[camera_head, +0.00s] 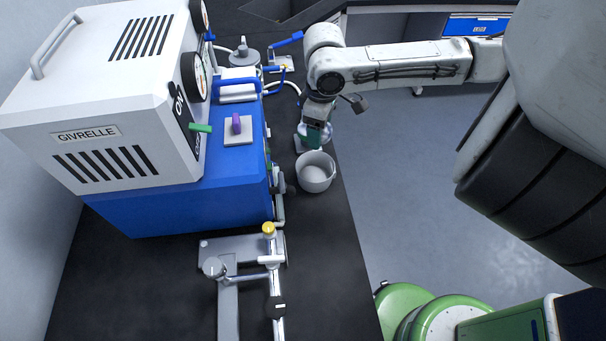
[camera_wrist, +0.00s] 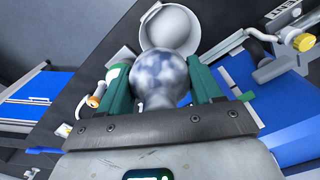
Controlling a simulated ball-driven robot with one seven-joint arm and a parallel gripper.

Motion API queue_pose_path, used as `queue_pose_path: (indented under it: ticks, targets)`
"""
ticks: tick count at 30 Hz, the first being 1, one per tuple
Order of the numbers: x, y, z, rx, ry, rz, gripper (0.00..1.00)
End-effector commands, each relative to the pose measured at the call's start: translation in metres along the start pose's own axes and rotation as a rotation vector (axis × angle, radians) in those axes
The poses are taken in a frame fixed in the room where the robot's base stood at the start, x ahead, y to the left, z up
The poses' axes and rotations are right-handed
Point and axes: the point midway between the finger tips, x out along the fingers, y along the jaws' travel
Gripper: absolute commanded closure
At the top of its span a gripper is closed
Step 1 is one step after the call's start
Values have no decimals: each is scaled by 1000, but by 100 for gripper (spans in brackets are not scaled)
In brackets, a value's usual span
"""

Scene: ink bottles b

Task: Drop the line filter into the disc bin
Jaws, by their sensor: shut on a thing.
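My gripper (camera_head: 317,136) is over the dark bench in the head view, just behind the disc bin. Its two green fingers (camera_wrist: 162,82) are shut on the line filter (camera_wrist: 160,78), a rounded, mottled blue-white and grey thing. In the head view the filter is mostly hidden by the gripper. The disc bin (camera_head: 316,182) is a round, open, pale grey tub standing near the bench's right edge. It also shows in the wrist view (camera_wrist: 188,50), beyond the fingertips and partly hidden by the filter. The filter appears apart from the bin's floor.
A large white and blue machine (camera_head: 130,120) stands left of the bin, with pipes and fittings along its side. A metal bracket with a yellow-capped valve (camera_head: 268,229) is in front. Bare dark bench (camera_head: 325,250) lies before the bin. The floor is to the right.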

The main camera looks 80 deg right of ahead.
Motion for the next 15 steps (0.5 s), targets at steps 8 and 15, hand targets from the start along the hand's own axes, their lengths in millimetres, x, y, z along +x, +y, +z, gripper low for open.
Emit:
queue_pose_path:
  ticks: [8, 15]
  targets:
    - [28, 0, 0, 0, 0, 0, 72]
    - [54, 0, 0, 0, -1, 2, 72]
